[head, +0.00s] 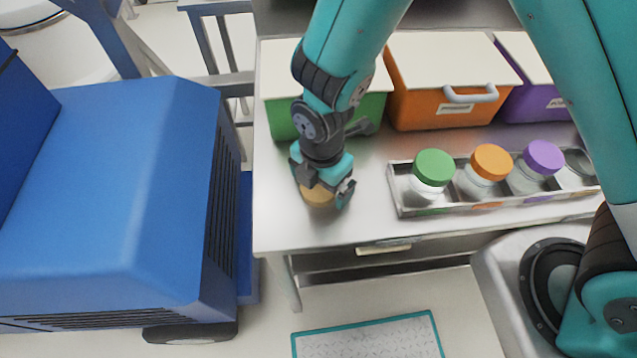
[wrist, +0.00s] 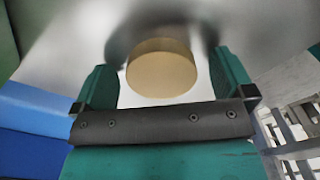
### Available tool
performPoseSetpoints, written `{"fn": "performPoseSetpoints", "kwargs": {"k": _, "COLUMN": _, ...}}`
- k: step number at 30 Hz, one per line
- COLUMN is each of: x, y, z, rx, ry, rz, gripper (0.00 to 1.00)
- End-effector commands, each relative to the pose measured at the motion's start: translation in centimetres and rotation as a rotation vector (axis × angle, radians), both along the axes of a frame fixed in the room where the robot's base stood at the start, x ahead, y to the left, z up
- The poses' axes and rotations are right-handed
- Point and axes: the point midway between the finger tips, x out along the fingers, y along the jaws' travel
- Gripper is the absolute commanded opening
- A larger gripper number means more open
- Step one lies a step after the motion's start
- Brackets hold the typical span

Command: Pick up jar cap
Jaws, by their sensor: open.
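A round tan jar cap (head: 317,194) lies on the steel table near its front left. It also shows in the wrist view (wrist: 161,70) as a tan disc between the two teal fingers. My gripper (head: 326,192) is over the cap and open, with one finger on each side. In the wrist view, my gripper (wrist: 163,82) shows a gap between each finger and the cap. I cannot tell how high the fingertips are above the tabletop.
A steel tray (head: 400,198) to the right holds jars with green (head: 434,166), orange (head: 491,161) and purple (head: 543,156) lids. Green (head: 282,120), orange (head: 425,75) and purple (head: 530,102) bins stand behind. The table's front edge (head: 330,248) is close.

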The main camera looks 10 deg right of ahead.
Motion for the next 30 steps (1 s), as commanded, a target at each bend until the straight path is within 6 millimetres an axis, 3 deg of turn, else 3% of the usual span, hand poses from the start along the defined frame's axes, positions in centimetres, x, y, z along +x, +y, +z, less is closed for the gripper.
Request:
{"fn": "performPoseSetpoints", "kwargs": {"k": 4, "x": 0.0, "y": 0.0, "z": 0.0, "rx": 0.000, "ry": 0.000, "rz": 0.000, "gripper": 1.00}}
{"fn": "performPoseSetpoints", "kwargs": {"k": 9, "x": 0.0, "y": 0.0, "z": 0.0, "rx": 0.000, "ry": 0.000, "rz": 0.000, "gripper": 0.61}}
{"fn": "performPoseSetpoints", "kwargs": {"k": 11, "x": 0.0, "y": 0.0, "z": 0.0, "rx": 0.000, "ry": 0.000, "rz": 0.000, "gripper": 0.51}}
{"fn": "performPoseSetpoints", "kwargs": {"k": 23, "x": 0.0, "y": 0.0, "z": 0.7, "rx": 0.001, "ry": -0.001, "rz": 0.000, "gripper": 0.50}}
{"fn": "performPoseSetpoints", "kwargs": {"k": 26, "x": 0.1, "y": 0.1, "z": 1.9, "rx": 0.002, "ry": -0.002, "rz": 0.000, "gripper": 0.50}}
{"fn": "performPoseSetpoints", "kwargs": {"k": 30, "x": 0.1, "y": 0.1, "z": 4.9, "rx": 0.006, "ry": -0.007, "rz": 0.000, "gripper": 0.50}}
